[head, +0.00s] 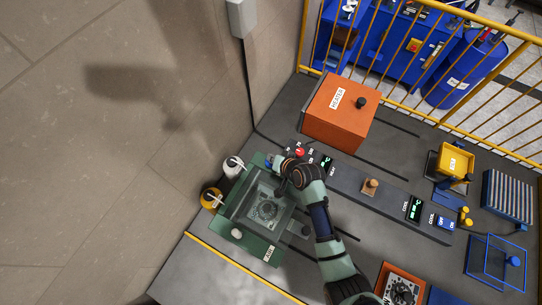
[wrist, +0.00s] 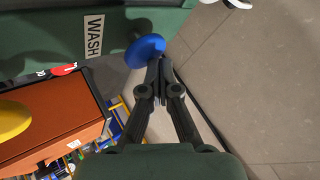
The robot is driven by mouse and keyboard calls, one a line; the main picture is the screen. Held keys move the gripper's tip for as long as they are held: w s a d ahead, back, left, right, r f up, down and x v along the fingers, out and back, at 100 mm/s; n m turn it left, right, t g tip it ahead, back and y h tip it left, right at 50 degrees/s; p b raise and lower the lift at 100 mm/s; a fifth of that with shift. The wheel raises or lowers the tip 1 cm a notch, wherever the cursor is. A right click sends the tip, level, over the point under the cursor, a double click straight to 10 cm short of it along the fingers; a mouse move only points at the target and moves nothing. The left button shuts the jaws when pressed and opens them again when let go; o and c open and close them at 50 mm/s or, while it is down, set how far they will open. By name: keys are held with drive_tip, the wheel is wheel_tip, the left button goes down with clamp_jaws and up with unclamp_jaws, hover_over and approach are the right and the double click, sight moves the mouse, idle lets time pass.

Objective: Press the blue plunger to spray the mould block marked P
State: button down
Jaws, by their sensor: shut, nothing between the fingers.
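The blue plunger (wrist: 146,50) shows in the wrist view as a round blue knob by a green housing labelled WASH. My gripper (wrist: 160,66) has its fingers shut with nothing between them. Its tips overlap the knob's lower right edge in that view; I cannot tell whether they touch it. In the head view a bit of blue shows beside my wrist, which hides most of that area. A grey mould block (head: 265,210) with a round pattern sits inside the green station (head: 232,232). I cannot read a P on it.
An orange heater box (head: 338,112) stands behind my arm. A dark control strip (head: 384,195) with displays and buttons runs to the right. A white container (head: 232,167) and a yellow one (head: 211,198) stand left of the green station. Another mould (head: 402,291) lies at the bottom right.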

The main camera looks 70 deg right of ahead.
drive_tip(key=shift+a+r+p, duration=0.1)
drive_tip(key=shift+r+p, duration=1.45)
drive_tip(key=shift+p, duration=0.05)
drive_tip(key=shift+r, duration=0.1)
wheel_tip(320, 180, up, 5)
drive_tip(key=p, duration=0.5)
idle(1.6)
wheel_tip(320, 180, up, 4)
drive_tip(key=n+p, duration=0.1)
drive_tip(key=n, duration=0.8)
drive_tip(key=n+p, duration=0.1)
drive_tip(key=n, duration=0.9)
drive_tip(key=shift+f+y, duration=0.2)
drive_tip(key=shift+y, duration=0.2)
